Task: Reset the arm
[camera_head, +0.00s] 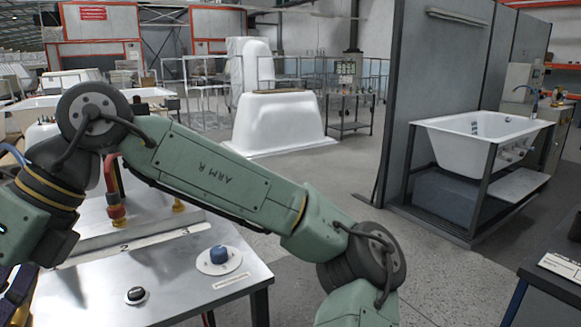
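My green arm crosses the picture, bent at a dark joint at the upper left. A long link marked "ARM R" (225,178) slopes down to a second dark joint (362,270) at the lower right. Another green and dark part of the arm with yellow rings (47,190) runs out of the left edge. My gripper is not in the frame, so its opening and anything in it cannot be seen.
Under the arm stands a metal table (185,280) with a blue knob (219,254), a black knob (136,294) and a red fitting (116,213). A white tub (480,130) on a frame stands right. A white shell (275,122) is behind. Grey floor (440,275) lies open between.

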